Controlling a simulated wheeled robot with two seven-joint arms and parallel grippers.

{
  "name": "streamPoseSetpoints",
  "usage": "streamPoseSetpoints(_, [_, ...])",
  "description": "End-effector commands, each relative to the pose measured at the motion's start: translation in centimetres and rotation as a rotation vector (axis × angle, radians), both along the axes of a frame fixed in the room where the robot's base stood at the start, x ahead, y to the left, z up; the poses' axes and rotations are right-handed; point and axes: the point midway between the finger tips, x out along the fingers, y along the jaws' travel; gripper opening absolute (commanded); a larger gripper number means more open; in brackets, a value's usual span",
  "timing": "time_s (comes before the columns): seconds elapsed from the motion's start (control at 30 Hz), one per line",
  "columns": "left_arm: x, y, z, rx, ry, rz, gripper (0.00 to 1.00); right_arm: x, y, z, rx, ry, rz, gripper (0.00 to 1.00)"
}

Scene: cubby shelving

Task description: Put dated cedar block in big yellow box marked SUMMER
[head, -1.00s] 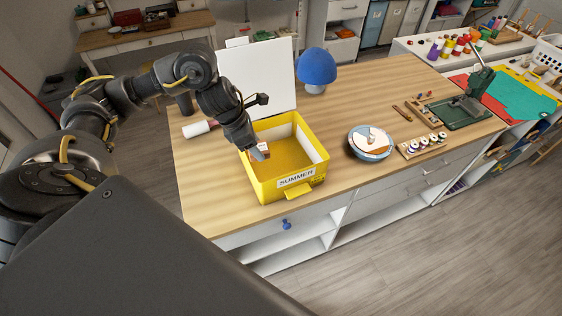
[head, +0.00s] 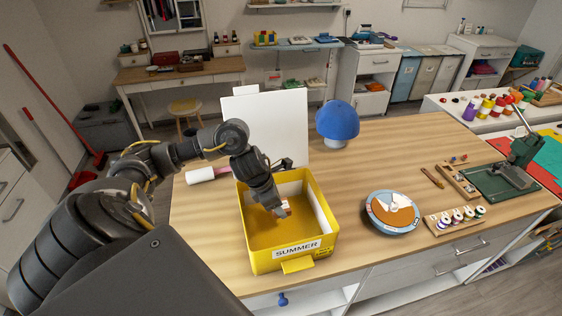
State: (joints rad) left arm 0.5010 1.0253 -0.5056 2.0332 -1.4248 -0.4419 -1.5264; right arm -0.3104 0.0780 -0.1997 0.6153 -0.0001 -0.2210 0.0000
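The big yellow box (head: 262,262) stands open on the wooden worktable, with a white SUMMER label on its front wall. My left gripper (head: 281,212) reaches down inside the box, over its middle. A small reddish-brown block with a pale face, the cedar block (head: 286,206), shows at the fingertips. The gripper seems closed around it, though the fingers hide most of the block. Any date on it is too small to read. My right gripper is not in view.
A white upright panel (head: 265,122) stands behind the box, with a white roll (head: 205,174) to its left. Bare tabletop lies between box and dial.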

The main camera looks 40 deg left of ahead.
Motion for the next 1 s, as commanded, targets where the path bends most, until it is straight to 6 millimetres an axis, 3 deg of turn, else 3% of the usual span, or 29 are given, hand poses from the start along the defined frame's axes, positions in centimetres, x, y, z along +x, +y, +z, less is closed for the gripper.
streamPoseSetpoints(0.1, [0.0, 0.0, -1.4, 0.000, 0.003, 0.001, 0.30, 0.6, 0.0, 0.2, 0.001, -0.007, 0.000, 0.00])
streamPoseSetpoints(0.3, [0.2, -0.2, -2.0, -0.001, 0.000, -0.004, 0.30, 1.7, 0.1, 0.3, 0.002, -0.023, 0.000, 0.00])
streamPoseSetpoints(0.6, [0.2, -0.2, -5.7, -0.001, 0.001, -0.003, 0.30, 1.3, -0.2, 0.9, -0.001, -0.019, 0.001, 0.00])
streamPoseSetpoints(1.0, [0.2, -0.2, -6.3, 0.001, -0.003, -0.005, 0.30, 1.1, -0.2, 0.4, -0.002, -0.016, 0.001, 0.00])
